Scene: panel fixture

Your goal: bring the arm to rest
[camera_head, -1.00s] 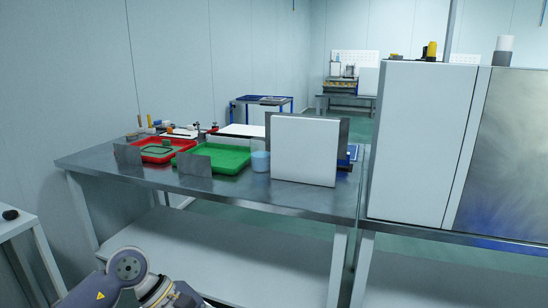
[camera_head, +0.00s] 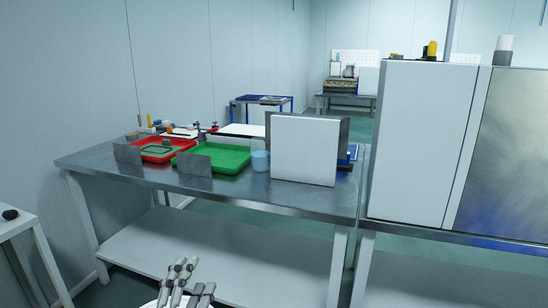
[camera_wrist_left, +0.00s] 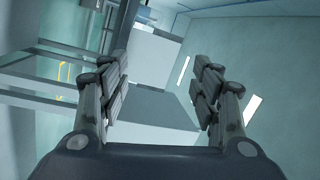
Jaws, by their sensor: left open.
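My left gripper (camera_head: 189,277) shows at the bottom of the head view, in front of the metal table and low, near the level of its lower shelf. Its fingers point up in the picture. In the left wrist view the gripper (camera_wrist_left: 162,92) has its two fingers wide apart with nothing between them. It is open and empty. Most of the left arm is out of the head view. My right gripper is in neither view.
The metal table (camera_head: 235,195) carries a red tray (camera_head: 140,157), a green tray (camera_head: 228,170), a light blue cup (camera_head: 260,161) and a white panel (camera_head: 303,152). A large white cabinet (camera_head: 415,145) stands at right. A small white table (camera_head: 18,224) is at left.

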